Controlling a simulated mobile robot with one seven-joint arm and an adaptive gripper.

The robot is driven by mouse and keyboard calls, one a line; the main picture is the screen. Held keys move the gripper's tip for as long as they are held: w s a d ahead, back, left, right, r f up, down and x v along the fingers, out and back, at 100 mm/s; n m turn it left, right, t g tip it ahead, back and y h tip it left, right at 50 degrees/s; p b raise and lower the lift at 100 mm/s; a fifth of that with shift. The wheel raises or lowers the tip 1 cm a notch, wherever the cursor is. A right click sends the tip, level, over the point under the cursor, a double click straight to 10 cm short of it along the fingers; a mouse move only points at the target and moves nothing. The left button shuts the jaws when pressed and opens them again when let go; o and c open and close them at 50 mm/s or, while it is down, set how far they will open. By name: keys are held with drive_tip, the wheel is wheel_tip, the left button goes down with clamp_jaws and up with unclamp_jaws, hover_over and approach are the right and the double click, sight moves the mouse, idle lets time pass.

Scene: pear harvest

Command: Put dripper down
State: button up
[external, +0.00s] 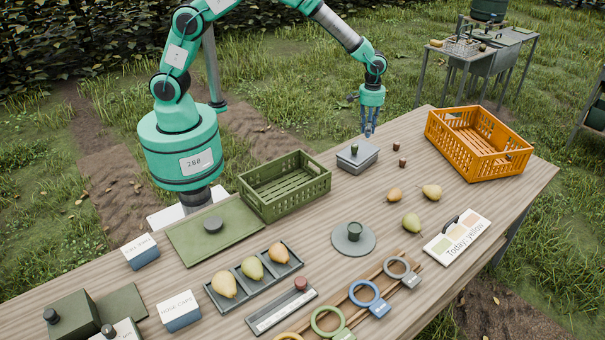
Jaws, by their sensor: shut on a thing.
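My gripper (370,127) points down over the far edge of the wooden table, just behind and right of a grey lidded box (357,158). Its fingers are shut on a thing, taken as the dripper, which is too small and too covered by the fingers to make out. I cannot tell whether it touches the table. Two small brown pieces (396,147) stand on the table just right of the gripper. The grey box has a dark green knob on its lid.
An orange crate (474,168) stands at the right and a green crate (319,187) left of the grey box. Loose pears (411,223) lie mid-table near a sign (458,239). A round grey disc (340,246) bears a green cup. A tray (287,270) holds pears. Coloured rings (364,292) lie in front.

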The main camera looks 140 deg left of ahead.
sight(365, 152)
drive_tip(key=shift+f, duration=1.95)
drive_tip(key=shift+f+b, duration=0.5)
drive_tip(key=shift+f, duration=1.4)
drive_tip(key=shift+f, duration=0.1)
drive_tip(key=o, duration=0.8)
wheel_tip(365, 152, up, 12)
drive_tip(key=shift+s+r+p, duration=0.15)
drive_tip(key=shift+p, duration=0.75)
